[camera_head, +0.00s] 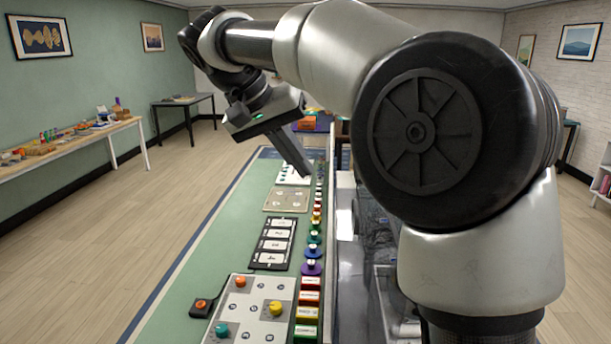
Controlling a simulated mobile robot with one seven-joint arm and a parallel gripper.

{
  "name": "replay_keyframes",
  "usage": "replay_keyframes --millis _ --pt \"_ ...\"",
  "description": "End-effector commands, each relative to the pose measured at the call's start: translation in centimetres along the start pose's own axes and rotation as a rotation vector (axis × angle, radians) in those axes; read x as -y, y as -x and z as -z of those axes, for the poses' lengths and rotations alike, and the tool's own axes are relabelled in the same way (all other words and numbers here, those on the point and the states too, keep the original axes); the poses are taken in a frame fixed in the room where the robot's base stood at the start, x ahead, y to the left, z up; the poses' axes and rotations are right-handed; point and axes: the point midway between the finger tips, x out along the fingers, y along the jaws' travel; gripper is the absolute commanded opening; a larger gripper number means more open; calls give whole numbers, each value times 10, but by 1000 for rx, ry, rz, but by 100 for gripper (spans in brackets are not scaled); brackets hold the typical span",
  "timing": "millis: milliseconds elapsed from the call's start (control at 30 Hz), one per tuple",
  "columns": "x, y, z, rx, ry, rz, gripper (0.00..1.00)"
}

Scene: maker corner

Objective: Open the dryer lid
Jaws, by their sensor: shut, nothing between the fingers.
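My gripper (302,172) is shut and empty. It points down and to the right, above the far part of a long green bench (225,225). I cannot make out a dryer or its lid for certain. Clear-walled equipment (378,285) stands to the right of the bench, and my arm hides much of it. A purple and orange item (307,124) shows small behind my gripper, partly hidden.
The bench holds a panel with coloured knobs (250,308), a black card board (273,244), a beige board (287,199) and a row of coloured pieces (312,268). A side table (75,138) lines the left wall. The wooden floor (100,235) between is clear.

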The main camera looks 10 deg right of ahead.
Motion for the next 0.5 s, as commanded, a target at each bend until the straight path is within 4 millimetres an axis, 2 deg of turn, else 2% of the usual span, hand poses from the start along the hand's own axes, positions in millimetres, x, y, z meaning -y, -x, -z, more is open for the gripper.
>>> replay_keyframes --millis 467,500 --pt "0 -97 -2 4 2 -1 0" --pt "-8 -99 -1 1 -2 -1 0"
